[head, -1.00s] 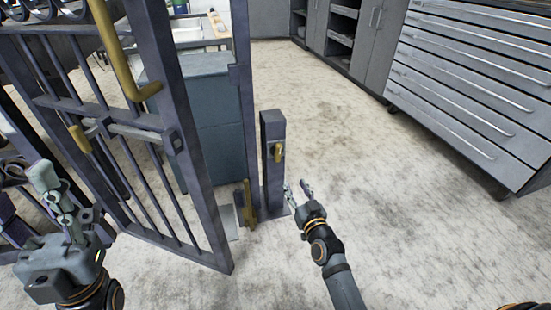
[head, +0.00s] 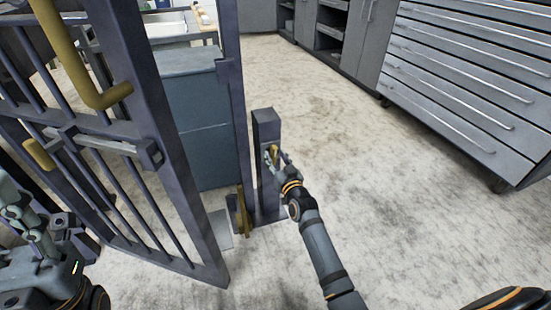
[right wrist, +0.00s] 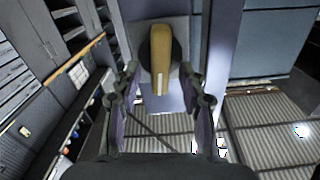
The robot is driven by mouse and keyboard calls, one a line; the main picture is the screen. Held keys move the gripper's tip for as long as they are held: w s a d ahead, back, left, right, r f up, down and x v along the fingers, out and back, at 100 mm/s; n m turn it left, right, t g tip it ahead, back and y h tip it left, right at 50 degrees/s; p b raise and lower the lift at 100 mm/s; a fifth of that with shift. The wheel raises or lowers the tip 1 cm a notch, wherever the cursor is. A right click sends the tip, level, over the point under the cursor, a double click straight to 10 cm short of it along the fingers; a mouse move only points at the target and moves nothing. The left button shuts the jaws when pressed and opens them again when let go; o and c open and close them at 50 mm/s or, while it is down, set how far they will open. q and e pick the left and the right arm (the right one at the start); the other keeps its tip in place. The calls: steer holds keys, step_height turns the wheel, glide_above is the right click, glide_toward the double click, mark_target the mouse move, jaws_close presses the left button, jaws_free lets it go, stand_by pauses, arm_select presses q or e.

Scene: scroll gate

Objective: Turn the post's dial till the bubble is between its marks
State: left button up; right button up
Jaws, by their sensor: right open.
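The short dark post (head: 266,130) stands upright beside the gate's frame. Its dial shows as a brass bar handle on a dark round base, partly hidden by my right gripper in the head view. In the right wrist view the dial's brass handle (right wrist: 160,50) points up and down, with a pale mark near its lower end. My right gripper (head: 276,157) is open at the post, its fingertips on either side of the handle's lower end, with gaps showing. No bubble or marks for it can be made out. My left gripper (head: 25,225) is at the left edge, partly cut off; its opening is unclear.
The barred gate (head: 175,165) with brass handles fills the left and stands ajar. A brass piece (head: 241,212) sits low beside the post. A blue-grey cabinet (head: 195,125) is behind the gate. A grey drawer cabinet (head: 470,85) stands at the right. The floor between is clear.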

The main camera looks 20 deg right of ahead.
steer(key=shift+w, duration=0.35)
jaws_close()
steer(key=shift+a+n, duration=0.15)
steer(key=shift+n, duration=0.85)
jaws_free()
steer(key=shift+s, duration=0.1)
